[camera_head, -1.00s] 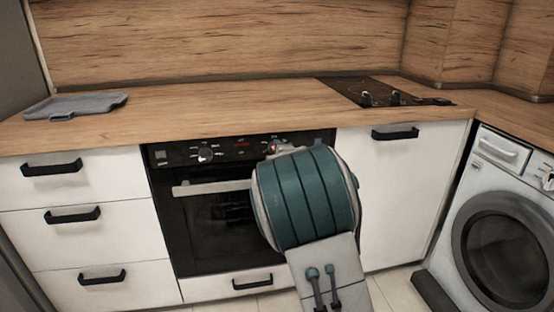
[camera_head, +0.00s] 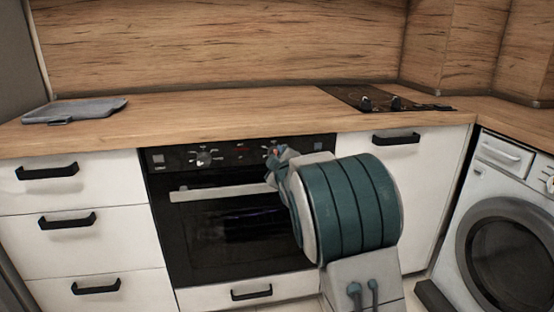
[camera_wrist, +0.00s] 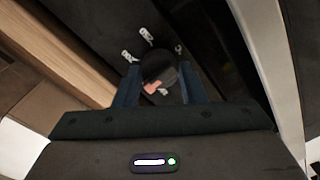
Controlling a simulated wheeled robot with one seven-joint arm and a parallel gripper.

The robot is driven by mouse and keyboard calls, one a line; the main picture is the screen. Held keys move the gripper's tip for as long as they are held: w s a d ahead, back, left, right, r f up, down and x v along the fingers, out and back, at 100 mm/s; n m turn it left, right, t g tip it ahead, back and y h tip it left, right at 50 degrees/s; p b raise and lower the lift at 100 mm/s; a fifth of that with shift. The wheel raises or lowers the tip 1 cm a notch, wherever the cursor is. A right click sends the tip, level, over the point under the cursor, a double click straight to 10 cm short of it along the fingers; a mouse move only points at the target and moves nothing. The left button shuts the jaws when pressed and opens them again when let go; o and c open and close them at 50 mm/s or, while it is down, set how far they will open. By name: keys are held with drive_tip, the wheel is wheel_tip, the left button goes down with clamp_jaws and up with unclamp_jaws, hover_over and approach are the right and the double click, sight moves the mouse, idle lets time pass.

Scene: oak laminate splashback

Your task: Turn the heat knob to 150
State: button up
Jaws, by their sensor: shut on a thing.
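The black oven control panel (camera_head: 240,152) carries a left knob (camera_head: 203,158) with pale marks around it. My gripper (camera_head: 276,156) is at the right side of this panel, where it and the wrist hide the right knob in the head view. In the wrist view, a dark round knob (camera_wrist: 158,68) with a pinkish patch sits between the two blue fingers of my gripper (camera_wrist: 158,80). The fingers are shut on this knob. White marks show on the panel around it, too blurred to read. I cannot read the knob's setting.
The oven's bar handle (camera_head: 225,191) runs just below the panel, close to my gripper. The wooden counter (camera_head: 220,108) edge is above it. A grey tray (camera_head: 75,109) lies at the counter's left and a black hob (camera_head: 375,98) at its right. A washing machine (camera_head: 500,230) stands right.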

drive_tip(key=o, duration=1)
drive_tip(key=s, duration=0.4)
drive_tip(key=s+d+p, duration=0.1)
drive_tip(key=s, duration=0.4)
drive_tip(key=s+d+p, duration=0.1)
drive_tip(key=s, duration=0.3)
drive_tip(key=shift+s+r, duration=0.3)
drive_tip(key=shift+r, duration=0.05)
drive_tip(key=s+d+r+m+g+p, duration=0.2)
drive_tip(key=s+r+m+g+p, duration=0.2)
drive_tip(key=s+p, duration=0.6)
drive_tip(key=s+d+r+m+g+h+p, duration=0.1)
drive_tip(key=s+r+m+g+p, duration=0.3)
drive_tip(key=s+r+p, duration=0.5)
drive_tip(key=s+d+r+m+g+h+p, duration=0.1)
drive_tip(key=s+d+r+m+g+p, duration=0.2)
drive_tip(key=s+p, duration=0.8)
drive_tip(key=shift+s+d+r+m+g, duration=0.1)
drive_tip(key=shift+s+r+m+g, duration=0.2)
drive_tip(key=shift+r+g, duration=0.35)
drive_tip(key=shift+s+d+r+m+g, duration=0.15)
drive_tip(key=shift+r+m+g, duration=0.35)
drive_tip(key=shift+r, duration=0.3)
drive_tip(key=shift+s+d+r+m+g, duration=0.1)
drive_tip(key=shift+s+r+m+g, duration=0.15)
drive_tip(key=shift+r+g, duration=0.4)
